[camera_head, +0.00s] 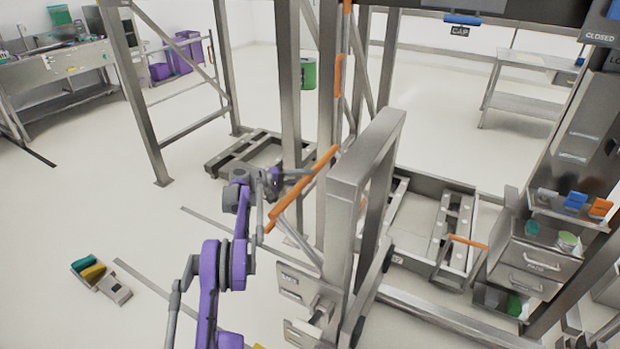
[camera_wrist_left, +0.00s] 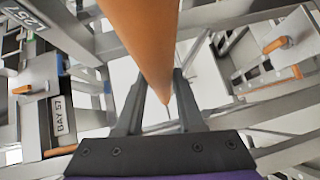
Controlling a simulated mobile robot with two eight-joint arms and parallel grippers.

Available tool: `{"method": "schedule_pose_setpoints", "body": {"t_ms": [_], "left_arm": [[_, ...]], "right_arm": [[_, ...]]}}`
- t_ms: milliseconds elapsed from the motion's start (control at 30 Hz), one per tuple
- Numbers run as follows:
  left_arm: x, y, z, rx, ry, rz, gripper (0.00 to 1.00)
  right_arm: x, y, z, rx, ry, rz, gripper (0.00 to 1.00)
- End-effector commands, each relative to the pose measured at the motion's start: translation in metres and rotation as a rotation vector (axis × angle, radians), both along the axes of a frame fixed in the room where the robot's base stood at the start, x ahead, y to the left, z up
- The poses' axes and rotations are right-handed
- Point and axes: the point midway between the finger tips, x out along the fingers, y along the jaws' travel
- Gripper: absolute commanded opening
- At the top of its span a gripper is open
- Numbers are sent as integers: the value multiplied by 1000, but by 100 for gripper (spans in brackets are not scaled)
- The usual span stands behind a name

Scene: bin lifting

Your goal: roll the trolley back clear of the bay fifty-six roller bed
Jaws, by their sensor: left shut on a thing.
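My left gripper (camera_head: 280,182) is at an orange push handle (camera_head: 300,190) in the middle of the head view. In the left wrist view the orange handle (camera_wrist_left: 146,40) runs between the two fingers (camera_wrist_left: 160,108), and the gripper is shut on it. The handle appears to belong to the trolley, whose tall grey metal frame (camera_head: 342,215) stands just right of it; the join is partly hidden. A low grey bed with round fittings (camera_head: 452,228) lies behind the frame to the right. I cannot read a bay number on it. My right gripper is not in view.
Grey rack posts (camera_head: 289,80) stand close behind the handle. A drawer unit (camera_head: 530,262) stands at the right. A small block with green and yellow pieces (camera_head: 100,278) lies on the floor at left. A plate reading "DAY 57" or "BAY 57" (camera_wrist_left: 66,116) shows in the wrist view. Floor left of my arm is mostly clear.

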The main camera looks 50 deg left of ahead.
Motion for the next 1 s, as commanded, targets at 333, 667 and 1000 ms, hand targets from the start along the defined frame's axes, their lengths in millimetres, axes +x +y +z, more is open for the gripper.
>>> {"method": "schedule_pose_setpoints", "body": {"t_ms": [333, 667, 1000], "left_arm": [[0, -1, -6, 6, 10, -19, 0], [0, 0, -5, 5, 9, -13, 61], [-2, 2, -2, 3, 6, -10, 67]], "right_arm": [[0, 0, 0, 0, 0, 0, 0], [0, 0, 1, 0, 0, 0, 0], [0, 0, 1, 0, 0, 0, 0]]}}
